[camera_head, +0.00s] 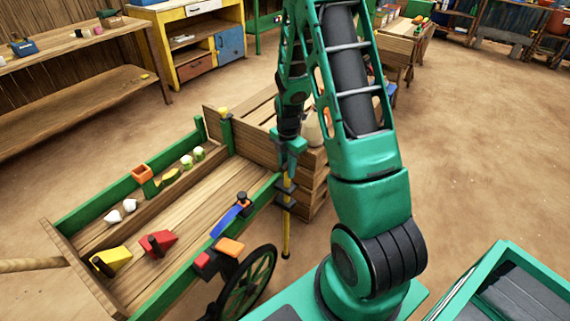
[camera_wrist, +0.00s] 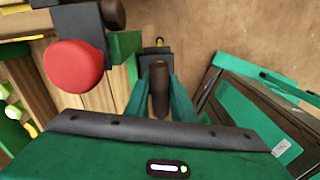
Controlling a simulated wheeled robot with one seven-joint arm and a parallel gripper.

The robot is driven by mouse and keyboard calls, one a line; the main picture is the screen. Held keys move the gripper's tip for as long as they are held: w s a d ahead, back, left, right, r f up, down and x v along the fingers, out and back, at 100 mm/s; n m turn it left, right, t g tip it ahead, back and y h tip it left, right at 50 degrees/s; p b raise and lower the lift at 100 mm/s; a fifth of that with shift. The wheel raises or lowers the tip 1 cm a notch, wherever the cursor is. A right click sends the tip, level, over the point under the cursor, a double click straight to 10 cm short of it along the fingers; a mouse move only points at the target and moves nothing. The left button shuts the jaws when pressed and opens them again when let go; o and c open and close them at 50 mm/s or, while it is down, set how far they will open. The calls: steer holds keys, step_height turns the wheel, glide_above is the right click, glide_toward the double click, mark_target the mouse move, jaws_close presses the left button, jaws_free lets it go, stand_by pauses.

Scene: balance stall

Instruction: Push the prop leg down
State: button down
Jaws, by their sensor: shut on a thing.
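The prop leg (camera_head: 287,232) is a thin yellow upright rod running through dark brackets on the near side of the green-railed cart (camera_head: 158,300). Its foot is close to the dirt floor; I cannot tell whether it touches. My gripper (camera_head: 289,158) points down at the top of the leg, beside the cart's corner. In the wrist view, my gripper's green fingers (camera_wrist: 159,98) are shut around a dark brown upright grip (camera_wrist: 159,78), which appears to be the top of the leg. The fingers partly hide it.
A spoked green wheel (camera_head: 248,284) stands left of the leg. Wooden crates (camera_head: 311,190) stand close behind it. A red rounded knob (camera_wrist: 73,67) on a dark block is left of my fingers in the wrist view. The floor on the right is open.

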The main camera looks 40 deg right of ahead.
steer(key=shift+f, duration=0.2)
steer(key=c, duration=1.6)
jaws_free()
steer(key=shift+o, duration=0.2)
step_height(320, 180, up, 11)
steer(key=shift+w+f, duration=0.1)
